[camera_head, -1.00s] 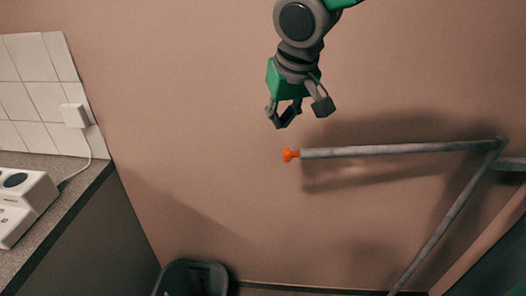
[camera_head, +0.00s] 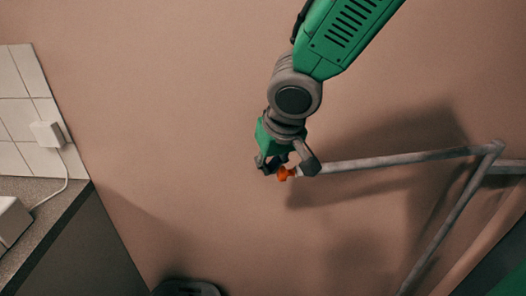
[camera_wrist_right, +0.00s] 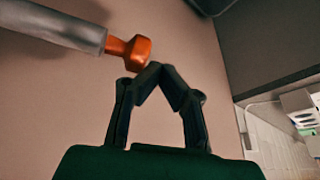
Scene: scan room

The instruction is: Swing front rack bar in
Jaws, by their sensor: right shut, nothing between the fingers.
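The front rack bar (camera_head: 400,160) is a grey tube reaching left from a corner joint (camera_head: 495,147) at the right of the head view. Its free end carries an orange knob (camera_head: 285,174), partly behind my right gripper's fingers. My right gripper (camera_head: 284,167) is at this end, fingers pointing down. In the right wrist view, the fingertips (camera_wrist_right: 158,70) meet, with nothing between them. The orange knob (camera_wrist_right: 139,52) sits just beyond and left of the tips, close to them; whether they touch is unclear. The grey bar (camera_wrist_right: 52,24) runs off to the upper left. My left gripper is not in view.
A grey counter (camera_head: 45,192) with a white device (camera_head: 10,222) stands at the left, below white tiles and a socket with a cable. A dark rounded object (camera_head: 186,288) shows at the bottom edge. A second grey tube (camera_head: 445,225) slants down from the joint. The middle is clear.

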